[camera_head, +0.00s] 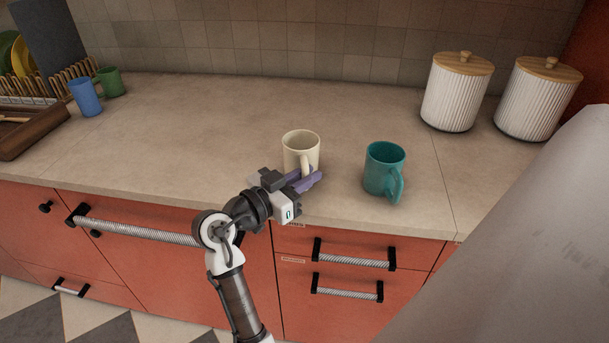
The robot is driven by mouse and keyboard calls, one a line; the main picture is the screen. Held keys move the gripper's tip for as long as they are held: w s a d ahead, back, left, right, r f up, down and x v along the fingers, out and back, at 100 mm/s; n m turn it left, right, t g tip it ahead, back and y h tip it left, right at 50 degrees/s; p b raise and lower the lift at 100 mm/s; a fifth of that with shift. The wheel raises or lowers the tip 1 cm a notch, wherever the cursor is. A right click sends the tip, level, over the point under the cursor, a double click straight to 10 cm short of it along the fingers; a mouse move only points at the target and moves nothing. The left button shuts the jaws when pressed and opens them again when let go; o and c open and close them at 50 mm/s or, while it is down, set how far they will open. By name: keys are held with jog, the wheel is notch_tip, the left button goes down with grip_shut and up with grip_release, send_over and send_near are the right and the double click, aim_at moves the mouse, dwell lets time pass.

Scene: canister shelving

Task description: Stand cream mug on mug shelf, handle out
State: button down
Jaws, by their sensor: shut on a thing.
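The cream mug (301,147) stands upright on the counter near its front edge, with its handle (305,164) toward me. My gripper (308,180) is at the mug's near side, its purple fingers shut on the handle. The fingers hide the lower part of the handle. I cannot tell whether the mug's base touches the counter. No mug shelf can be made out in this view.
A teal mug (384,167) stands just right of the cream mug. Two white ribbed canisters (455,95) (537,100) stand at the back right. Blue (87,97) and green (110,82) mugs, a dish rack and a wooden tray (25,132) are at left. The counter's middle-left is clear.

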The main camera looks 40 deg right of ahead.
notch_tip(320, 180, up, 19)
jog(key=b, duration=0.1)
jog(key=shift+r, duration=0.15)
